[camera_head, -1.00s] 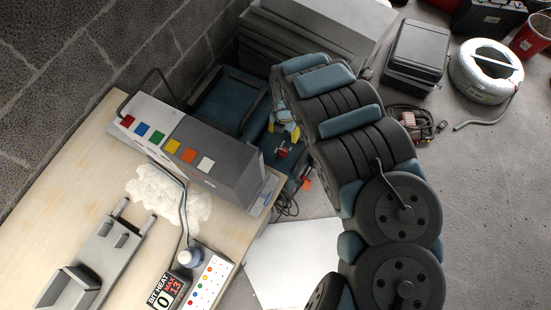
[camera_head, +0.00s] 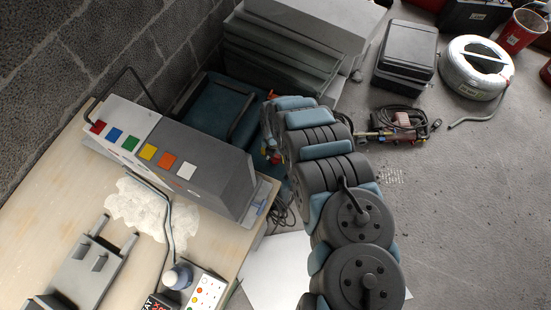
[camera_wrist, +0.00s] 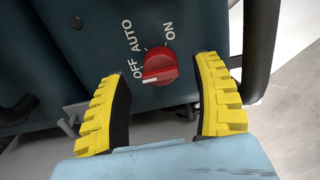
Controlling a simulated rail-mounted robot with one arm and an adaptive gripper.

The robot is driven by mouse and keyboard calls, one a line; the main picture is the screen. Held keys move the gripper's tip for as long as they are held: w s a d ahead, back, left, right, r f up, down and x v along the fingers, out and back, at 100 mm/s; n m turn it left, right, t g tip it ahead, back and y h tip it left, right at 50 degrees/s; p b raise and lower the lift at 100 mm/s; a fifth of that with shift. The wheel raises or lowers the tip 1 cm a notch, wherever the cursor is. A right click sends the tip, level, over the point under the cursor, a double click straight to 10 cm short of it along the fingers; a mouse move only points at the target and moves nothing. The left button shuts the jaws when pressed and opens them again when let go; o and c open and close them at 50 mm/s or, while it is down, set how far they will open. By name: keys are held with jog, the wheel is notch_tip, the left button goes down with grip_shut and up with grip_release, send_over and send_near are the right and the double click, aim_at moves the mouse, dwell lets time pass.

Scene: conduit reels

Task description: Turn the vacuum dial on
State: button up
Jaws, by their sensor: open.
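The vacuum dial (camera_wrist: 158,66) is a red knob on the dark teal vacuum panel (camera_wrist: 95,50), with OFF, AUTO and ON printed around it. Its pointer side appears to face lower left, near OFF. My gripper (camera_wrist: 160,76) has yellow ribbed fingers, open and apart, one on each side of the dial. I see no clear contact with it. In the head view the teal vacuum (camera_head: 212,108) stands behind the workbench. My arm hides the dial and most of my gripper there.
The workbench (camera_head: 50,205) with a grey bender box (camera_head: 205,160) lies left of my arm. Grey cases (camera_head: 290,50) stand behind the vacuum. A black handle bar (camera_wrist: 262,45) rises right of the dial. Open floor (camera_head: 460,220) lies to the right.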

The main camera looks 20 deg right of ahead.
jog(key=shift+f+b, duration=0.3)
jog(key=shift+f, duration=0.8)
grip_shut()
